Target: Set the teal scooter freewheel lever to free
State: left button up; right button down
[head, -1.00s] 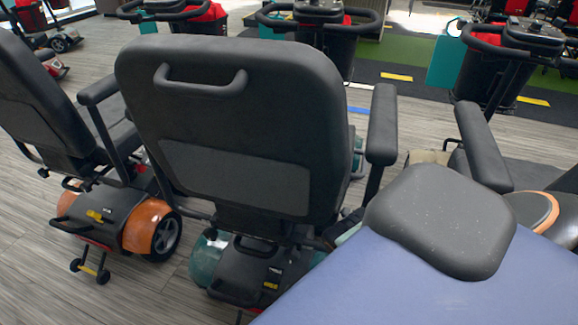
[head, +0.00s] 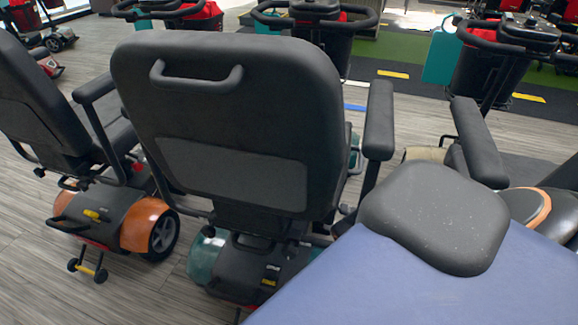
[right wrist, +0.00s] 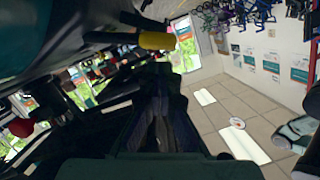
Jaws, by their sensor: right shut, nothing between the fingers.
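The teal scooter stands in the middle of the head view, seen from behind, with a tall black seat (head: 230,120). Its teal rear fender (head: 206,258) shows low behind the seat. A small yellow piece (head: 270,282) is on its dark rear housing; its setting is too small to read. In the right wrist view a yellow handle (right wrist: 157,41), apparently the freewheel lever, sits just beyond my right gripper (right wrist: 160,105). That gripper is dark, shut and empty, with no clear contact on the handle. My left gripper is not in view.
An orange scooter (head: 148,226) stands close on the left. Another seat with an armrest (head: 477,140) is on the right. Grey floor (head: 60,270) is open at lower left.

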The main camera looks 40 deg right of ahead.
jog(key=v, duration=0.7)
jog(key=shift+s+d, duration=0.2)
jog(key=shift+s, duration=0.05)
jog(key=shift+r, duration=0.15)
